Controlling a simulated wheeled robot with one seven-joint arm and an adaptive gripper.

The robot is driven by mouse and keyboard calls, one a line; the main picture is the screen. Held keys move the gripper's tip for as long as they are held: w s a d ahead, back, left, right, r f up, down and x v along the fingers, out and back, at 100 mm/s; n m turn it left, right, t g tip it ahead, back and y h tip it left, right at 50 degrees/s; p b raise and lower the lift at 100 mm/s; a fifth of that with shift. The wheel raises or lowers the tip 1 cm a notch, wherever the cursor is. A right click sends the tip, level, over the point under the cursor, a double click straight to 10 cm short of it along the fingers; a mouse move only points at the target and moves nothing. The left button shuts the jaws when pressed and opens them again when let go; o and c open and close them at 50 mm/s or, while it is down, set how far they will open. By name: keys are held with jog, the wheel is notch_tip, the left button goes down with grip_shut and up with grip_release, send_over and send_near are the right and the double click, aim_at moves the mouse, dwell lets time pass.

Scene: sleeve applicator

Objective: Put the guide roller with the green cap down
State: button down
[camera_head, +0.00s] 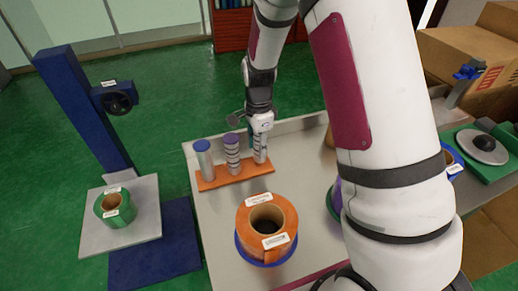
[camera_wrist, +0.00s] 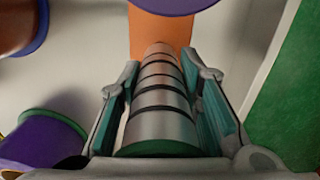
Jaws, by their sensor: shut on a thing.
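The guide roller with the green cap (camera_wrist: 160,100) is silver with dark bands. It stands between the fingers of my gripper (camera_wrist: 161,75), which is shut on it. Its green cap (camera_wrist: 160,148) faces the wrist camera. In the head view my gripper (camera_head: 261,130) covers its top, and its lower part (camera_head: 260,155) shows upright at the right end of the orange board (camera_head: 235,178). I cannot tell whether its foot touches the board. A purple-capped banded roller (camera_head: 232,155) and a plain blue-capped roller (camera_head: 204,161) stand on the board to its left.
An orange roll (camera_head: 283,217) sits on the grey table (camera_head: 208,222) in front of the board. A purple and green roll (camera_wrist: 40,145) lies near my gripper in the wrist view. A green roll (camera_head: 104,210) sits on a plate by the blue stand (camera_head: 80,105).

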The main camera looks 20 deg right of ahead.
jog(key=shift+f, duration=0.95)
jog(key=c, duration=1.2)
grip_release()
jog(key=shift+o, duration=0.2)
jog(key=shift+r, duration=0.1)
